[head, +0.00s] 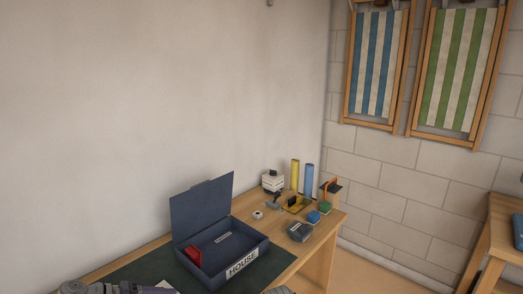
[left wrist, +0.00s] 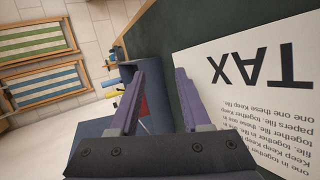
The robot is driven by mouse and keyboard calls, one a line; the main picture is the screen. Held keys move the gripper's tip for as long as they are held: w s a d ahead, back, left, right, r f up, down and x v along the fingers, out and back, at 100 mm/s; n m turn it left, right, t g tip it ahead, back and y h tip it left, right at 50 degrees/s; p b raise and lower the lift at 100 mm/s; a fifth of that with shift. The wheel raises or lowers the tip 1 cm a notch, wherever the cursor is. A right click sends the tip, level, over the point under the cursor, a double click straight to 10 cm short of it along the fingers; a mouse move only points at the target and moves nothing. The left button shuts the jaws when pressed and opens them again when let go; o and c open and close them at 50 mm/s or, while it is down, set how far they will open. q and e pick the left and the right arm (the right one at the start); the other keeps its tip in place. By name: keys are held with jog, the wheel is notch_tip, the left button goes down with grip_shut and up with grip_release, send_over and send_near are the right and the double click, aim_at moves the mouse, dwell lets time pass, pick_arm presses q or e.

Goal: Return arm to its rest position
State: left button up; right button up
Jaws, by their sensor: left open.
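My left arm (head: 110,288) comes in along the bottom left of the head view, low over the near end of the workbench. My left gripper (left wrist: 163,75) shows in the left wrist view with its two purple fingers spread apart and nothing between them. A white sheet headed TAX (left wrist: 260,90) lies on the dark green mat (left wrist: 171,45) beside the right-hand finger in that picture. Only a small white corner of a sheet shows by the arm in the head view. My right gripper cannot be made out.
An open dark blue box labelled HOUSE (head: 263,254), with a red item (head: 194,256) inside, stands on the workbench (head: 321,232). Deck chairs (head: 375,62) hang on the wall.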

pick_arm(q)
jog(key=s+d+m+g+y+p, duration=0.1)
jog(key=d+p, duration=0.1)
jog(key=d, duration=0.2)
jog(key=s+d+m+g+y+p, duration=0.1)
jog(key=d+g+p, duration=0.1)
jog(key=d, duration=0.2)
jog(key=s+d+m+g+y+p, duration=0.1)
jog(key=d+m+g+p, duration=0.1)
jog(key=d, duration=0.2)
jog(key=shift+s+d+f, duration=0.15)
jog(key=shift+d, duration=0.1)
jog(key=s+d+r+m+g+y+p, duration=0.1)
jog(key=s+d+r+m+y+p, duration=0.3)
jog(key=s+d+m+y+p, duration=0.1)
jog(key=d+m+y+p, duration=0.1)
jog(key=d+y+p, duration=0.1)
jog(key=d+y, duration=0.1)
jog(key=shift+s+y+p, duration=0.3)
jog(key=shift+s+p, duration=0.05)
jog(key=shift+s, duration=0.05)
